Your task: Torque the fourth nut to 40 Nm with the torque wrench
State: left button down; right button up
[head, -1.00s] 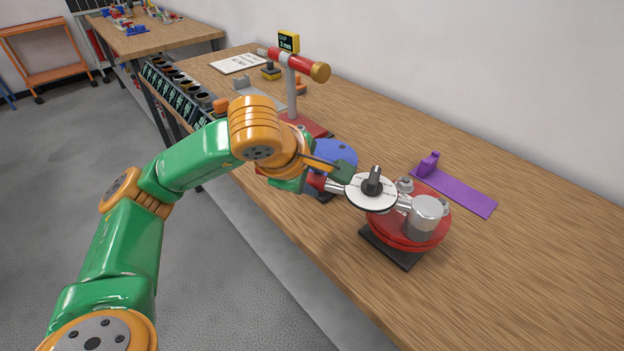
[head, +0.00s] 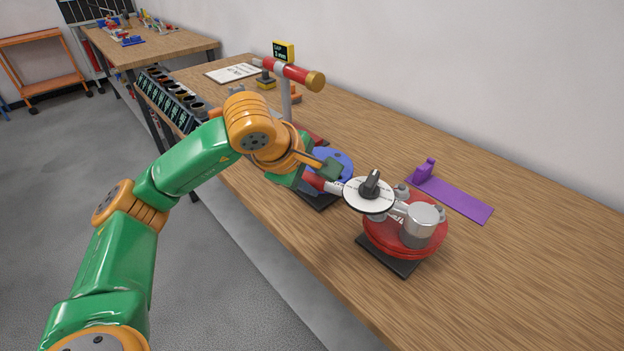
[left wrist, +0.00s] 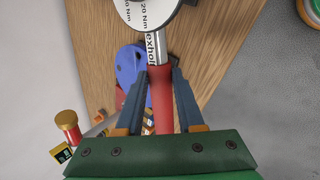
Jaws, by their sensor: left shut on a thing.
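My left gripper (head: 322,174) is shut on the red handle of the torque wrench (left wrist: 161,90). The wrench has a white round dial with a black knob (head: 369,190) and a silver head (head: 420,222). The head sits over the red round valve flange (head: 385,240), which rests on a dark square base (head: 388,262). A nut (head: 401,190) shows on the flange behind the dial. Which nut is under the head is hidden. In the left wrist view, the dial's edge shows "20 Nm" and the fingers lie on both sides of the handle. My right gripper is not in view.
A blue round flange (head: 334,158) stands close behind the wrench handle. A purple holder (head: 450,195) lies to the right. The bench's front right is clear.

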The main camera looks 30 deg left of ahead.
pick_arm(q)
jog(key=shift+w+m+h+p, duration=0.35)
jog(key=shift+w+m+h, duration=0.25)
jog(key=shift+w, duration=0.6)
dwell(0.3)
jog(key=shift+w+r, duration=0.1)
jog(key=shift+w+m+p, duration=0.5)
jog(key=shift+w+m, duration=0.1)
jog(key=shift+w, duration=0.25)
jog(key=shift+s, duration=0.25)
jog(key=shift+s+f+n+b, duration=0.2)
jog(key=shift+s+n+b, duration=0.15)
jog(key=shift+b, duration=0.2)
jog(key=shift+s+a, duration=0.1)
jog(key=shift+s, duration=0.1)
jog(key=shift+r, duration=0.2)
